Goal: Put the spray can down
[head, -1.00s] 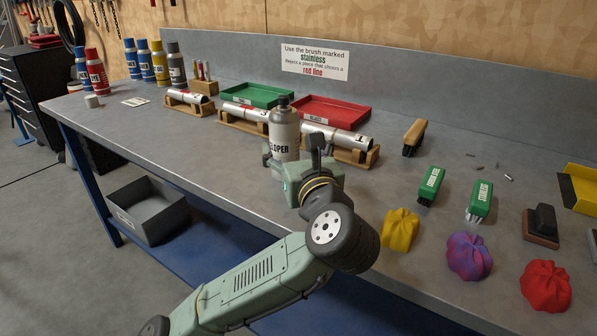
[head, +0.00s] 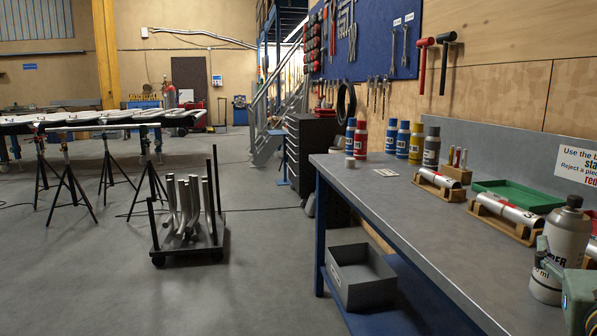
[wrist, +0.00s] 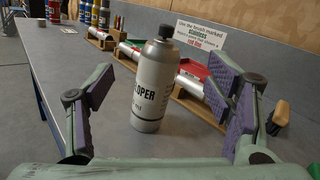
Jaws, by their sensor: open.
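The spray can (wrist: 154,85), grey-white with a dark cap and the letters "LOPER", stands upright on the workbench (wrist: 85,120) in the wrist view. It also shows at the right edge of the head view (head: 561,250). My gripper (wrist: 165,100) is open, with purple-padded fingers spread to the left and right of the can. The can appears apart from both pads. In the head view only a green part of my gripper shows at the right edge, beside the can.
Metal tubes (head: 508,212) lie on wooden cradles behind the can. A green tray (head: 515,196) and a sign (head: 580,166) are beyond. Several blue, red, yellow and grey cans (head: 403,139) stand at the far end. A grey bin (head: 362,275) sits on the lower shelf.

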